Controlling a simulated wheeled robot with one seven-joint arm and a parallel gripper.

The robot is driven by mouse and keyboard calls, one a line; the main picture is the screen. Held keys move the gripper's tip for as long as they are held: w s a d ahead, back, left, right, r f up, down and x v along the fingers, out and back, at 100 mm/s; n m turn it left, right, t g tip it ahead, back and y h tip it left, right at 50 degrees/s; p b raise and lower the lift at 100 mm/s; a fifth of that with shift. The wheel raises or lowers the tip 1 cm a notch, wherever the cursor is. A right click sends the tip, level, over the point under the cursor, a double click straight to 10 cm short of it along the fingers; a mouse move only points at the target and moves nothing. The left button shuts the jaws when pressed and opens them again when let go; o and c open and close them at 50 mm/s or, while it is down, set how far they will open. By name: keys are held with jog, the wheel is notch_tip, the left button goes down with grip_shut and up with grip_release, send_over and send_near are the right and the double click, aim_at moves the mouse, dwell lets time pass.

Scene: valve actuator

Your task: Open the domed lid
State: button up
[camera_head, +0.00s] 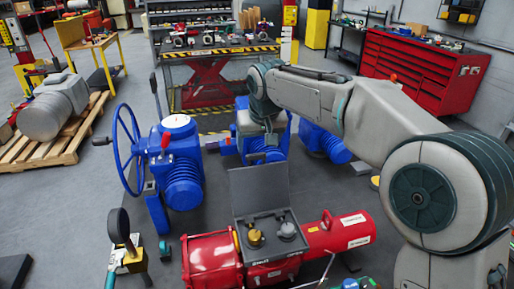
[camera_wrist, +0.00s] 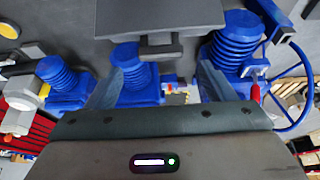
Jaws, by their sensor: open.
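A red housing with a rounded, glossy cover (camera_head: 212,258) sits low in the middle of the head view. It looks shut, and I cannot tell for sure that it is the domed lid. Beside it, a grey box has its flat lid (camera_head: 259,190) standing upright, with two round knobs inside. My gripper (camera_wrist: 168,82) is open and empty in the wrist view, its two fingers apart. In the head view my arm's end hangs beyond the raised grey lid, near a blue actuator (camera_head: 250,124); the fingers are hard to make out there. My gripper is apart from the red cover.
A blue actuator with a handwheel (camera_head: 182,172) stands left, and a red cylinder (camera_head: 340,232) lies right of the grey box. A dark plate (camera_wrist: 158,18) fills the top of the wrist view. A red cabinet (camera_head: 420,75) is behind.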

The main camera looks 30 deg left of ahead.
aim_at(256, 154)
jog(key=shift+p+x, duration=0.4)
jog(key=shift+x, duration=1.85)
